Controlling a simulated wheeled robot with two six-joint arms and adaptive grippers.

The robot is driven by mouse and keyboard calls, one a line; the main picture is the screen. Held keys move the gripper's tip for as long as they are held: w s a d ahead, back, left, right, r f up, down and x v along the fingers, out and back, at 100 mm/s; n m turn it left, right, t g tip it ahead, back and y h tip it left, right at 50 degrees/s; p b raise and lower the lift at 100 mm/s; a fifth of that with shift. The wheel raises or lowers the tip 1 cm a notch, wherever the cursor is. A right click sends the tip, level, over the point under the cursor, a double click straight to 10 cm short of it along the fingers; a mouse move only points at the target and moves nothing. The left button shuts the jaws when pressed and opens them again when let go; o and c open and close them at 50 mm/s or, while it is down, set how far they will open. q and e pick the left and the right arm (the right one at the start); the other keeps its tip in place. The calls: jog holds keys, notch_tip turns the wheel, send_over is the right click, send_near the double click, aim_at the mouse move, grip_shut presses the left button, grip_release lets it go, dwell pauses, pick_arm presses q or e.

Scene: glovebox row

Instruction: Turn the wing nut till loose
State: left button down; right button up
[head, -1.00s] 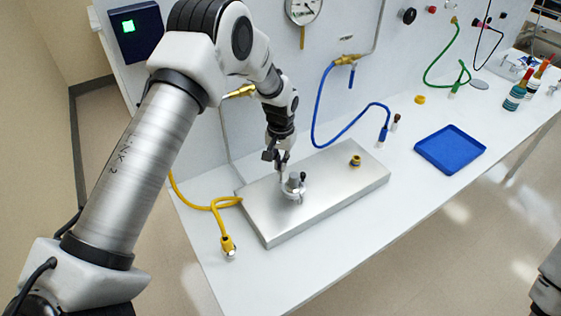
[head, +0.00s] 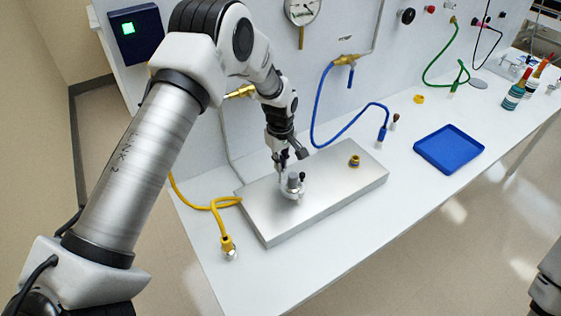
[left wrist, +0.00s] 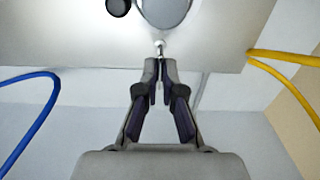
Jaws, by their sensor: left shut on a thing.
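The wing nut (head: 293,185) is a small grey round fitting with a dark knob beside it. It stands on the metal plate (head: 340,190). My left gripper (head: 283,165) comes down on it from behind. In the left wrist view the narrow fingers (left wrist: 158,66) are closed together on a thin silver, ball-ended piece (left wrist: 160,46) at the edge of the grey round top (left wrist: 166,10). The fingers hide part of this piece. A black knob (left wrist: 118,7) shows beside the top. My right gripper is out of view.
A yellow hose (head: 222,204) lies left of the plate. A blue hose (head: 320,110) hangs behind it. A small brass fitting (head: 354,160) sits on the plate's right part. A blue tray (head: 449,136) lies farther right on the white bench (head: 350,240).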

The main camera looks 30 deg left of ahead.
pick_arm(q)
jog(key=n, duration=0.4)
jog(key=shift+s+f+n, duration=0.2)
jog(key=shift+n, duration=0.1)
jog(key=n, duration=0.4)
jog(key=shift+n+p, duration=0.3)
jog(key=shift+p, duration=0.1)
jog(key=n, duration=0.4)
jog(key=shift+n, duration=0.3)
jog(key=shift+f+n+p, duration=0.1)
jog(key=shift+n+p, duration=0.3)
jog(key=shift+n, duration=1.7)
jog(key=c, duration=1.3)
grip_release()
jog(key=shift+w, duration=0.1)
